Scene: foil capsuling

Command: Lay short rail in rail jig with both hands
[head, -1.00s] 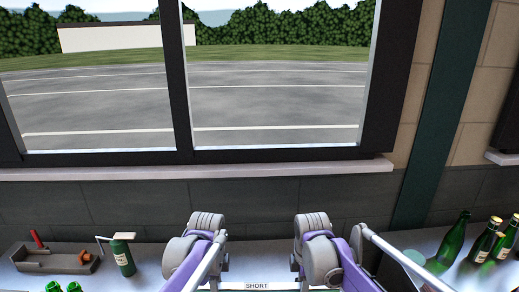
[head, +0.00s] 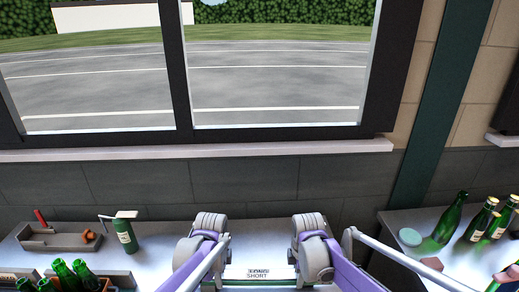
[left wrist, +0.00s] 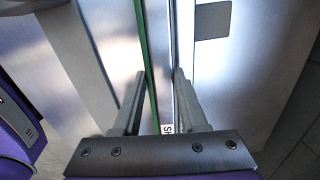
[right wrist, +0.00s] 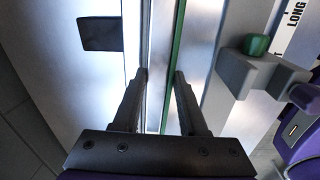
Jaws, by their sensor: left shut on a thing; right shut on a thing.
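The short rail (head: 257,276), with a white label reading SHORT, lies crosswise between my two grippers at the bottom of the head view. My left gripper (head: 219,280) is shut on its left part and my right gripper (head: 302,280) on its right part. In the left wrist view the rail (left wrist: 160,85) runs between the fingers, with a green strip alongside. The right wrist view also shows the rail (right wrist: 158,85) between the fingers. A label reading LONG (head: 258,270) shows just behind the rail. I cannot make out the rail jig for certain.
A grey block with a green knob (right wrist: 257,45) stands near the right gripper. Green bottles (head: 452,217) stand on the right surface.

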